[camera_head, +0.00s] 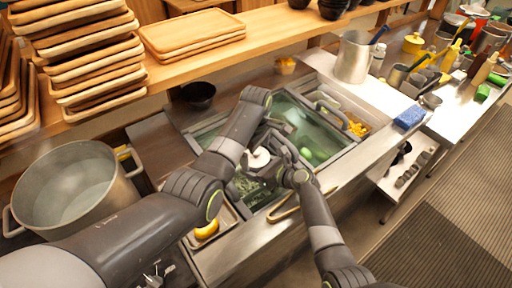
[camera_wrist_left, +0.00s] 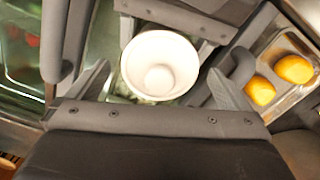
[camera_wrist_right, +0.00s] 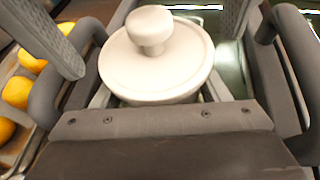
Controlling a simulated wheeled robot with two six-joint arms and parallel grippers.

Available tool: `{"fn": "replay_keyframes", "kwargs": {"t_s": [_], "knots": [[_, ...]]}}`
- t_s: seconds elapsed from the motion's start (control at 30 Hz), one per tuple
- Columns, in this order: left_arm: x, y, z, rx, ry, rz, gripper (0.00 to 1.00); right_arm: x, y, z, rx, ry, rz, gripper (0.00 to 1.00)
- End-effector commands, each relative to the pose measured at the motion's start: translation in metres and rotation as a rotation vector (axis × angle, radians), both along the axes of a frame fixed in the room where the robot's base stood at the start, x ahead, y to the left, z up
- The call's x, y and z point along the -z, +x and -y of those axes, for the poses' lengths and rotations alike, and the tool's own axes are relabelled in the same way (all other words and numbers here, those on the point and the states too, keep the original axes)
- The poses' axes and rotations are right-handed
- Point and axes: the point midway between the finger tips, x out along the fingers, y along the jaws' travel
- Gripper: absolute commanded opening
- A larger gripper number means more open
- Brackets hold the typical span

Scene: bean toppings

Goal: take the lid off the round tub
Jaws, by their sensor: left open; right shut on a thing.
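The round tub is cream white and its lid (camera_head: 259,157) has a round knob on top. The lid fills the middle of the right wrist view (camera_wrist_right: 157,62) and also shows in the left wrist view (camera_wrist_left: 160,55). My right gripper (camera_wrist_right: 158,94) is shut on the tub's body, below the lid. My left gripper (camera_wrist_left: 158,88) is open, with its two fingers on either side of the lid and knob, apart from them. The lid sits level on the tub. The tub's lower part is hidden by the grippers.
A sunken counter well with a green glassy cover (camera_head: 308,135) lies around the grippers. A tray with yellow items (camera_head: 207,230) is in front, a large steel pot (camera_head: 75,185) at left. A black bowl (camera_head: 198,95) and a steel jug (camera_head: 354,56) stand behind.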

Motion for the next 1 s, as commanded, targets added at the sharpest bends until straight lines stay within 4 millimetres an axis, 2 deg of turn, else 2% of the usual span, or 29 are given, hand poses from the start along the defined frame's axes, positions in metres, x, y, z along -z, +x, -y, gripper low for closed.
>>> {"fn": "replay_keyframes", "kwargs": {"t_s": [0.13, 0.5, 1.0], "knots": [[0.0000, 0.0000, -0.0001, 0.000, 0.000, 0.000, 0.97, 0.0005, -0.0003, 0.0000, 0.000, 0.000, -0.001, 0.28], [-0.0003, 0.0001, -0.0002, 0.000, 0.000, 0.000, 0.51, 0.0005, -0.0003, 0.0000, 0.000, 0.000, -0.001, 0.28], [-0.0010, 0.0001, -0.0002, 0.000, 0.000, 0.000, 0.51, 0.0007, -0.0003, 0.0001, 0.000, 0.000, -0.001, 0.28]]}}
